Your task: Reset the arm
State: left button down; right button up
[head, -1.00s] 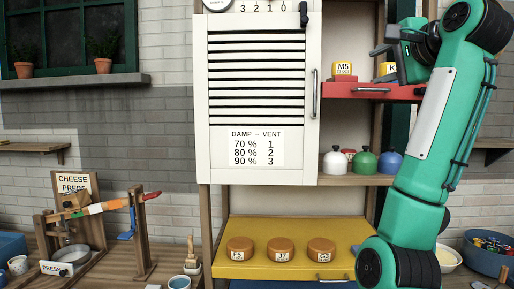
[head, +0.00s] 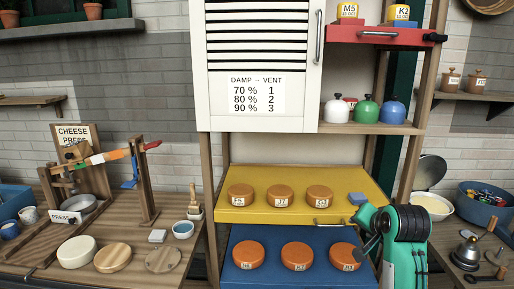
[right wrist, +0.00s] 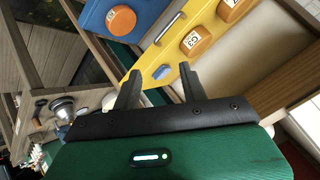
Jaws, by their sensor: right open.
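My right arm is folded low at the lower right of the head view, in front of the right end of the blue shelf board (head: 240,280). Its green and black links cover part of that board's right end. In the right wrist view my right gripper (right wrist: 160,75) has its two dark fingers apart with nothing between them. Beyond the fingers lie the yellow shelf board (right wrist: 158,78) with orange-brown cheeses and a small blue block (right wrist: 162,72). The blue block (head: 357,198) also shows in the head view, beside my arm. My left gripper is in no view.
A white louvred door (head: 258,105) covers the upper left of the shelf. A cheese press (head: 95,170) stands left; a blue tub (head: 484,207) and bowl (head: 433,206) stand right.

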jog(key=s+f+n+g, duration=0.2)
jog(key=s+f, duration=0.5)
jog(key=f, duration=0.5)
jog(key=s+a+f+n+g, duration=0.25)
jog(key=s+f, duration=0.35)
jog(key=s, duration=0.5)
jog(key=s+a+f+n+g, duration=0.1)
jog(key=s+f+n, duration=0.3)
jog(key=s, duration=0.6)
jog(key=s+a+f+n+g, duration=0.1)
jog(key=s+f+n, duration=0.1)
jog(key=s+f, duration=0.7)
jog(key=s+f+g, duration=0.2)
jog(key=s+f, duration=0.1)
jog(key=f, duration=2.7)
jog(key=s+d+f, duration=0.3)
jog(key=s+f, duration=1.5)
jog(key=shift+s+g, duration=0.2)
jog(key=shift+g, duration=0.15)
